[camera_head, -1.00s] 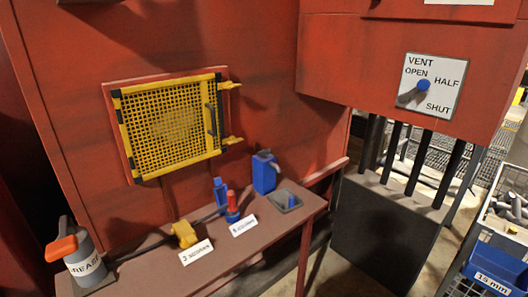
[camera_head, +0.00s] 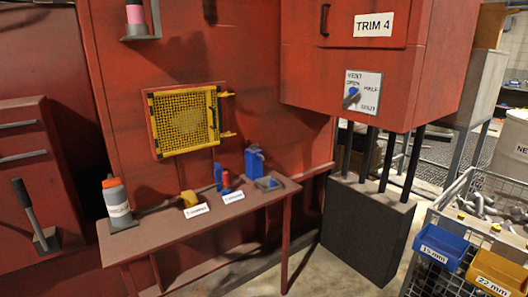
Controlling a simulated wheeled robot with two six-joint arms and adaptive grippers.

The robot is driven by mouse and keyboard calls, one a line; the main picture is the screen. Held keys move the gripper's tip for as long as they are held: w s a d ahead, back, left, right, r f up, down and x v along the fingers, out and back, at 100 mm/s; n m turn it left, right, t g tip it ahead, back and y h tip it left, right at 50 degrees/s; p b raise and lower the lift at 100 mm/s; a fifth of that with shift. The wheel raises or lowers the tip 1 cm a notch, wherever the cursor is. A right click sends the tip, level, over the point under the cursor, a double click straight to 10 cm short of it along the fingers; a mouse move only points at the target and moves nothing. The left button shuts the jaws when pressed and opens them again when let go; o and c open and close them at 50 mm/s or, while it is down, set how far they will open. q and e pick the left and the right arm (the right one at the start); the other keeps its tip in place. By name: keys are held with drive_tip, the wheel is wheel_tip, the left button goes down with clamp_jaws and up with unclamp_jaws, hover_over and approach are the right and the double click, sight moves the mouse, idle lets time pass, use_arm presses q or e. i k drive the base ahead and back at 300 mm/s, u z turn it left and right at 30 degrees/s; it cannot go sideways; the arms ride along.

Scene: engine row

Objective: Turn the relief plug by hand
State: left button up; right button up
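No part carries a readable relief plug label, so I cannot tell which one it is. A brown bench (camera_head: 225,222) stands against the red engine housing (camera_head: 240,60). On it sit a yellow block (camera_head: 189,199), a blue upright piece (camera_head: 218,177), a red part with a blue base (camera_head: 226,181), a blue box (camera_head: 254,162) and a grey square holder (camera_head: 279,184) with a small blue piece in it. A yellow mesh guard (camera_head: 184,122) is on the housing above. Neither gripper is in view.
A vent dial (camera_head: 363,92) with a blue-centred lever is on the overhanging red box marked TRIM 4. A grease bottle (camera_head: 117,205) stands at the bench's left end. A dark block (camera_head: 365,230) and a cart with blue (camera_head: 439,246) and yellow bins (camera_head: 497,273) are at right.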

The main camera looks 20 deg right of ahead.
sight(253, 147)
drive_tip(key=z, duration=0.75)
drive_tip(key=i, duration=0.3)
drive_tip(key=z, duration=0.75)
drive_tip(key=i, duration=1.05)
drive_tip(key=u, duration=0.55)
drive_tip(key=i, duration=0.95)
drive_tip(key=u, duration=0.85)
